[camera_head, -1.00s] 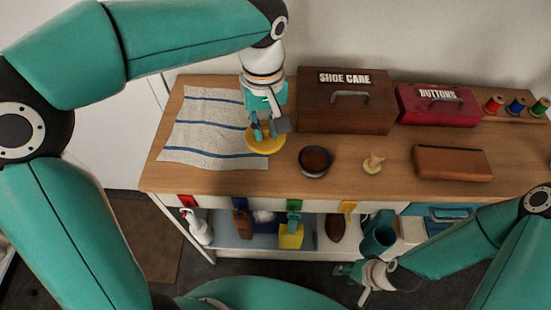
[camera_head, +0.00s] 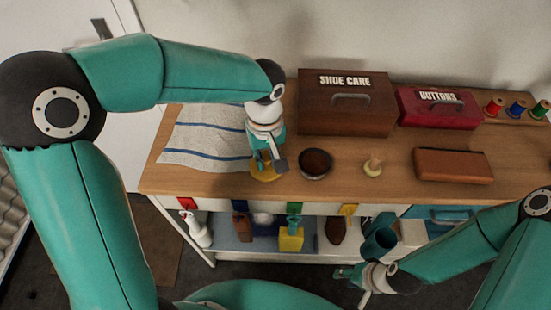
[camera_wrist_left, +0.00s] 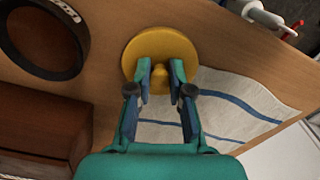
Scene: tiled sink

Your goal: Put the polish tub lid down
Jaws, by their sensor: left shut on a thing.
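The yellow polish tub lid (camera_head: 262,176) is round with a knob on top. My left gripper (camera_head: 266,163) is shut on the lid's knob. In the left wrist view the lid (camera_wrist_left: 160,42) shows flat beyond the fingers (camera_wrist_left: 161,78). It is over bare wood by the towel's edge; I cannot tell whether it touches the counter. The open polish tub (camera_head: 315,163), dark inside, stands just right of the lid and also shows in the left wrist view (camera_wrist_left: 72,62). My right gripper (camera_head: 352,278) is low in front of the shelf; its jaws are unclear.
A striped towel (camera_head: 205,140) lies at the left. The shoe care box (camera_head: 345,115) and red buttons box (camera_head: 438,110) stand behind. A small knobbed item (camera_head: 372,166) and brown case (camera_head: 453,166) lie right of the tub. The counter's front edge (camera_head: 230,195) is close to the lid.

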